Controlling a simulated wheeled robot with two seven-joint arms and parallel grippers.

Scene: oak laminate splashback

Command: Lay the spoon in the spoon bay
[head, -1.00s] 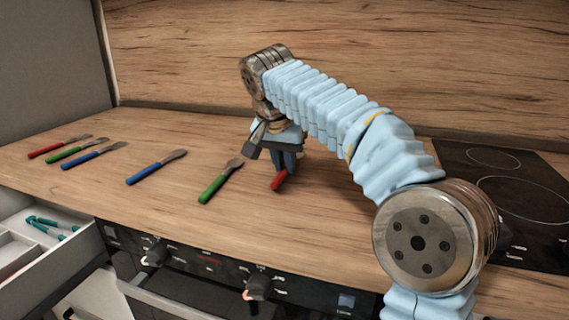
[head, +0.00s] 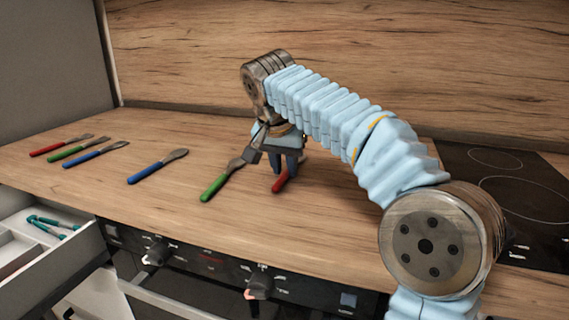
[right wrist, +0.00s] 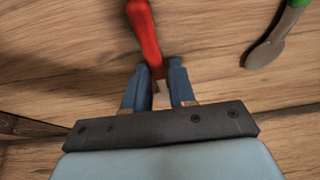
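A red-handled utensil (right wrist: 146,35) lies on the wooden counter under my right gripper (right wrist: 157,87). Its handle (head: 279,184) shows beside the fingers in the head view; its head is largely hidden, so I cannot tell its kind. My right gripper is open, fingers pointing down, with the narrow end of the red handle between or just beyond its tips. A green-handled utensil with a rounded, spoon-like head (head: 215,187) lies just left of it; the head also shows in the right wrist view (right wrist: 265,52). An open drawer (head: 84,246) with divided bays is at lower left. My left gripper is out of view.
A blue-handled utensil (head: 146,173) lies further left. Red, green and blue utensils (head: 84,158) lie in a group at the far left. Teal-handled utensils (head: 45,222) lie in a drawer bay. A black hob (head: 500,190) is at right.

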